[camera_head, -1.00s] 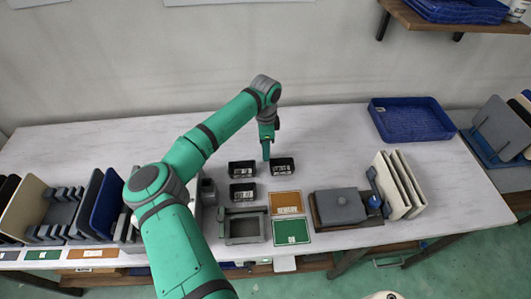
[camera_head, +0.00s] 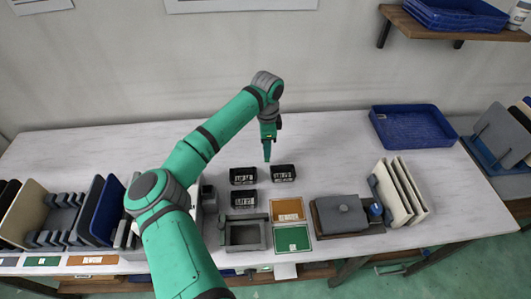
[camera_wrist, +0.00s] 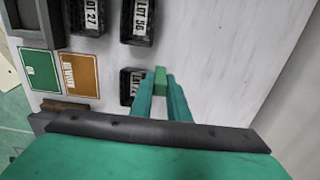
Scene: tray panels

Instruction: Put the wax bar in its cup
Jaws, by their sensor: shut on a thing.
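My gripper (camera_wrist: 160,88) is shut on a small green bar (camera_wrist: 160,74), which I take as the wax bar, held between the fingertips. In the head view my gripper (camera_head: 267,158) is just behind the black cups, and the bar is too small to make out. Three black cups with white labels stand on the table: a back left one (camera_head: 243,176), a right one (camera_head: 283,173) and a front one (camera_head: 244,199). In the wrist view two labels read like LOT 55 (camera_wrist: 138,20) and LOT 27 (camera_wrist: 90,15). The third cup (camera_wrist: 127,84) is partly hidden by a finger.
A grey open frame (camera_head: 243,234), an orange card (camera_head: 288,210) and a green card (camera_head: 292,239) lie in front of the cups. A grey lidded block (camera_head: 342,214) is to their right. A blue tray (camera_head: 412,126) stands back right. The table behind the cups is clear.

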